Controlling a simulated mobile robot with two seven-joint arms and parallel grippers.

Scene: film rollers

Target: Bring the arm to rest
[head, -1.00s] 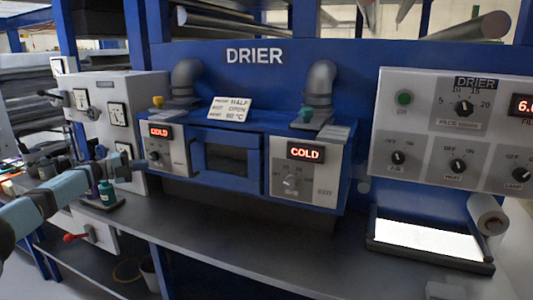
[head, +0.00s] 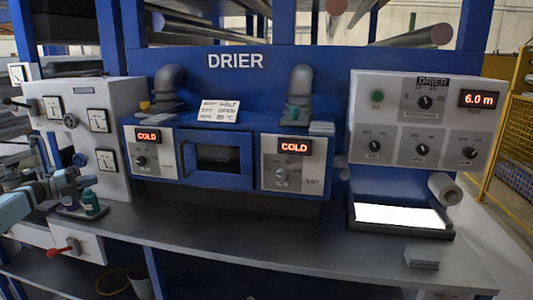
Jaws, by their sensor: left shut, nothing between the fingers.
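My left gripper (head: 88,181) is at the left of the head view, at the end of my light-blue arm. Its fingers are shut and empty, small in the picture. It shows just above and beside a small green bottle (head: 91,203) on a dark stand; I cannot tell whether they touch. The blue drier (head: 217,156) stands behind the bench, with a closed windowed door. Its left display (head: 148,135) and right display (head: 294,147) both read COLD. My right gripper is not in view.
A grey gauge panel (head: 85,115) stands behind my left gripper. A red-handled lever (head: 62,249) is below the bench edge. A lit white tray (head: 400,217) and a control panel (head: 420,120) reading 6.0 m are at right. The middle of the grey bench (head: 250,228) is clear.

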